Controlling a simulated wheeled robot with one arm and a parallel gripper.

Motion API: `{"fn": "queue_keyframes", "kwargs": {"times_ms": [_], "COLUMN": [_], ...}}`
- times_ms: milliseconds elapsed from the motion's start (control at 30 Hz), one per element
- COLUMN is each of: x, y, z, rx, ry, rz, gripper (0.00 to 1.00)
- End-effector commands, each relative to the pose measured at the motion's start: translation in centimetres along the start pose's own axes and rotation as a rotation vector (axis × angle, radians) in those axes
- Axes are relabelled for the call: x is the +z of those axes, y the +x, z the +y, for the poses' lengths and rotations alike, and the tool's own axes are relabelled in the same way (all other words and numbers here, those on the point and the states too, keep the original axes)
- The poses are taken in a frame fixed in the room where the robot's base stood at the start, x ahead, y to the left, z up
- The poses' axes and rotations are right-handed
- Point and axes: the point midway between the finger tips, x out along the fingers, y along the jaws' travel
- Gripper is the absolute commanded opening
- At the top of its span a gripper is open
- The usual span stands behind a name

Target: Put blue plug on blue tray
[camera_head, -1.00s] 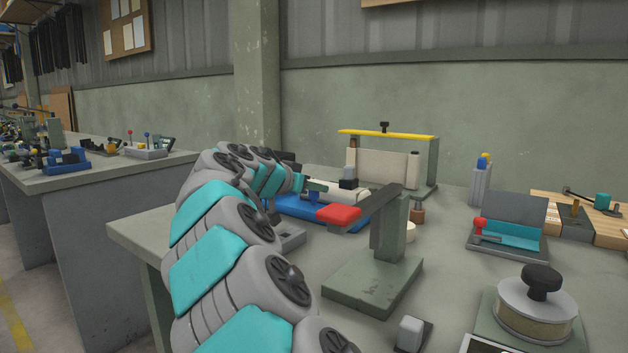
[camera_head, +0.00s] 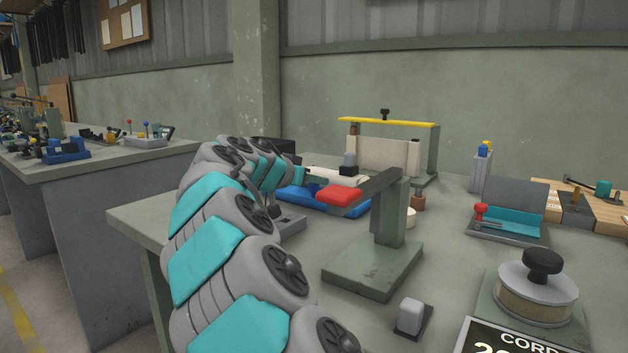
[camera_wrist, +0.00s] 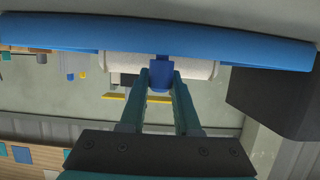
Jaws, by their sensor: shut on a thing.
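The blue plug (camera_wrist: 160,76) is held between the two fingers of my gripper (camera_wrist: 161,85) in the wrist view. In the head view my gripper (camera_head: 318,181) is at the far left part of the bench, over the blue tray (camera_head: 352,209), with the plug (camera_head: 313,187) just under its fingers. The tray also shows as a long blue band (camera_wrist: 60,33) across the top of the wrist view. The plug overlaps the tray's edge there; whether they touch, I cannot tell. My arm and a red-ended lever hide parts of the tray.
A grey-green stand with the red-ended lever (camera_head: 340,196) rises in front of the tray. A white roll (camera_head: 336,175) and a yellow-topped frame (camera_head: 388,123) are behind it. A dark box (camera_wrist: 275,100) is beside the gripper. A teal-lined holder (camera_head: 508,219) is at right.

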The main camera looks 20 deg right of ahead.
Motion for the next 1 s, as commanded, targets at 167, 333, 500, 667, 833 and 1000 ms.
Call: {"fn": "queue_keyframes", "kwargs": {"times_ms": [167,333,500,667,833,1000], "x": [0.4,0.4,0.4,0.4,0.4,0.4], "y": [0.1,0.1,0.1,0.1,0.1,-1.1], "z": [0.0,0.0,0.0,0.0,0.0,-0.1], "rx": [0.000,0.000,0.000,0.000,0.000,-0.003], "ry": [0.000,0.000,0.000,0.000,0.000,0.000], "rz": [0.000,0.000,0.000,0.000,0.000,0.003], "gripper": [0.00,0.42,0.61,0.66,0.66,0.66]}}
